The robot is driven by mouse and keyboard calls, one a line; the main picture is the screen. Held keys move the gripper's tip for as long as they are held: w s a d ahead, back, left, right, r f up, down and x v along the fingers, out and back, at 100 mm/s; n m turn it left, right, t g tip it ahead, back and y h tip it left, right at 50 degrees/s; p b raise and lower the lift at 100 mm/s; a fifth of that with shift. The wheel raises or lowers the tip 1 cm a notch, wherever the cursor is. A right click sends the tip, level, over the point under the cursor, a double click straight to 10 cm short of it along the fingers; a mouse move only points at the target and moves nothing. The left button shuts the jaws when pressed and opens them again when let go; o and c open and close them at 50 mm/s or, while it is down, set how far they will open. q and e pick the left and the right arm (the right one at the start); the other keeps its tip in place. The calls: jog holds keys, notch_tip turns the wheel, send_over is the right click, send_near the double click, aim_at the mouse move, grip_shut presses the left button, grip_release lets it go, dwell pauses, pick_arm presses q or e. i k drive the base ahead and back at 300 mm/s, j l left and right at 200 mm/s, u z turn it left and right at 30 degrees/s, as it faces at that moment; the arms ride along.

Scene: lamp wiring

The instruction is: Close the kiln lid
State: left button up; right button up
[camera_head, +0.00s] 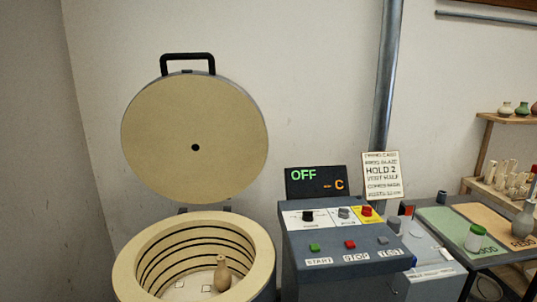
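The kiln (262,250) is a round, cream-walled drum at the lower left of the head view, cut off by the bottom edge. Its round lid (195,115) stands raised upright behind the opening, with a small dark hole at its middle. A black handle (188,57) sits on the lid's top edge. A hinge (205,210) shows between lid and kiln rim. A tan vase (222,273) stands inside on the kiln floor. Neither of my grippers is in view.
A grey control box (345,262) with buttons stands close to the kiln's right; its display (316,181) reads OFF. A sign (382,176) and a metal pipe (386,75) are behind it. A table with green mat (440,222) and shelves with pottery (488,118) are at right.

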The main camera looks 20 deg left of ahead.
aim_at(192, 136)
jog(key=u, duration=1.5)
